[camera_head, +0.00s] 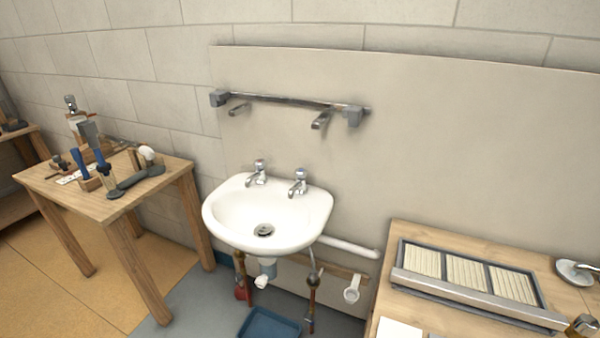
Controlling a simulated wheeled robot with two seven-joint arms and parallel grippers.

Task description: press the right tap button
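A white sink (228,217) is mounted on the wall panel in the middle of the view. Two chrome taps stand on its back rim. The right tap (299,184) has a round button top (300,173) with a bluish mark. The left tap (257,174) looks similar. No water is visible from either spout. Neither of my grippers is in view.
A metal rail (285,100) with brackets is on the wall above the sink. A wooden table with tools (120,208) stands left. A wooden bench (385,300) with a slatted tray (420,288) stands right. A blue tray (268,325) lies below the sink.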

